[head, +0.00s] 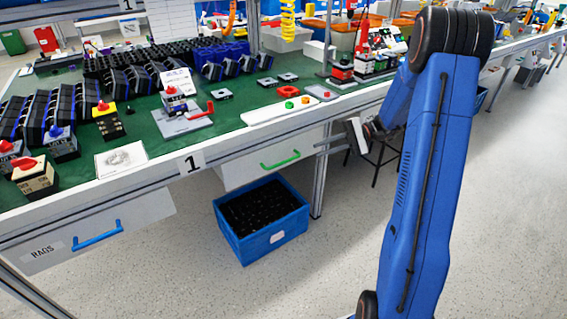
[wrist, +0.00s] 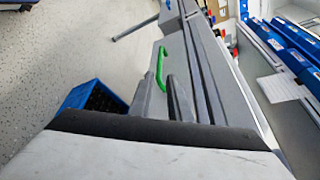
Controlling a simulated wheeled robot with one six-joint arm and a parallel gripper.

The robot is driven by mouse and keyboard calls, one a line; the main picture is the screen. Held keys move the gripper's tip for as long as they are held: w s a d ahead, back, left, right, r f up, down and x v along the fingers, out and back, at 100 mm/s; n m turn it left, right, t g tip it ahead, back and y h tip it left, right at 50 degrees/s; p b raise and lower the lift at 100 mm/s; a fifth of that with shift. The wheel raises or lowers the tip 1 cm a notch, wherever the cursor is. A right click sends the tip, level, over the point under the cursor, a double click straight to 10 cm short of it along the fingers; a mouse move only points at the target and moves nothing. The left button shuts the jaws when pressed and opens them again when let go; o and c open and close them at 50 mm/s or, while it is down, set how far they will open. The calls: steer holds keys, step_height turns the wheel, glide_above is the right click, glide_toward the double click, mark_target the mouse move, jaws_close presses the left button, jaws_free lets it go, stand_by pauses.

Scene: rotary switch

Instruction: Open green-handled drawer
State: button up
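The white drawer (head: 262,172) under the green-topped bench is shut. Its green handle (head: 280,160) runs across its front, and the handle also shows in the wrist view (wrist: 160,68). My gripper (head: 322,147) is to the right of the handle in the head view, apart from it. In the wrist view its two dark fingers (wrist: 163,92) are spread with a gap between them, and the handle lies beyond the tips, roughly in line with the gap. Nothing is held.
A blue crate (head: 262,246) of dark parts stands on the floor below the drawer. A second drawer labelled RAGS with a blue handle (head: 97,235) is at the left. A bench leg (head: 320,185) stands right of the green-handled drawer. Open floor lies in front.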

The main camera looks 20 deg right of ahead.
mark_target(289, 160)
steer(key=x, duration=1.5)
steer(key=shift+d, duration=0.1)
jaws_close()
